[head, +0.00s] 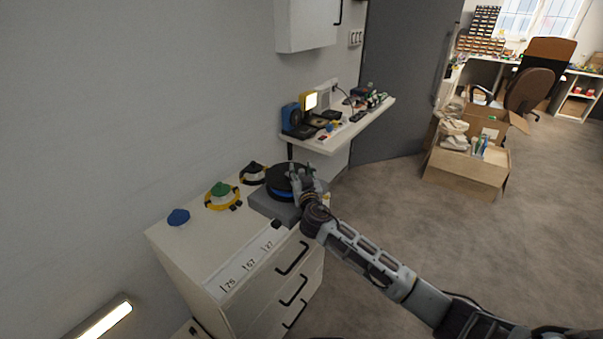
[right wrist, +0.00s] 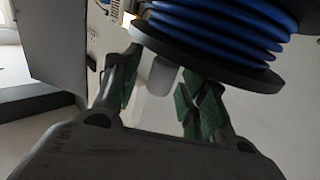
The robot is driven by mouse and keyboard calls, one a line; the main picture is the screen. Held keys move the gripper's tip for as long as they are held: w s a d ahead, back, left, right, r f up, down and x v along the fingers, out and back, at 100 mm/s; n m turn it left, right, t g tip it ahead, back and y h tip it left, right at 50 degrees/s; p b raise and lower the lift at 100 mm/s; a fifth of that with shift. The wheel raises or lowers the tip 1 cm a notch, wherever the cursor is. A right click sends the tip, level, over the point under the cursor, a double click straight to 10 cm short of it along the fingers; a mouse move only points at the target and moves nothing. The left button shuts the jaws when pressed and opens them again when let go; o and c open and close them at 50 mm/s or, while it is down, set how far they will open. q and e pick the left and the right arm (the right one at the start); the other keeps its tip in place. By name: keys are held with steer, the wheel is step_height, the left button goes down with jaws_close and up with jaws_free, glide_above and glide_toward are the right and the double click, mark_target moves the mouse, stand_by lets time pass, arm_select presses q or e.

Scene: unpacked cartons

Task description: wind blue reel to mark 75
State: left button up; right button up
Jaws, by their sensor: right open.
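The blue reel (head: 284,192) sits on a grey block (head: 268,206) on top of a white drawer cabinet, with a black disc above its blue winding. In the right wrist view the reel (right wrist: 218,28) fills the top, with blue turns between dark flanges. A light grey peg-like handle (right wrist: 163,73) sticks out from its flange. My right gripper (head: 303,176) is at the reel's right side. Its fingers (right wrist: 158,82) are open, with the handle between them; contact cannot be told. Marks 75 (head: 229,284), 57 and 27 lie along the cabinet's front edge. My left gripper is out of view.
A wall shelf (head: 340,135) with small devices stands behind. Open cartons (head: 465,172) stand on the floor at right.

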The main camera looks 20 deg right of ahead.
steer(key=shift+w, duration=0.1)
jaws_close()
stand_by(0.3)
steer(key=shift+d+y, duration=0.2)
steer(key=shift+y, duration=0.1)
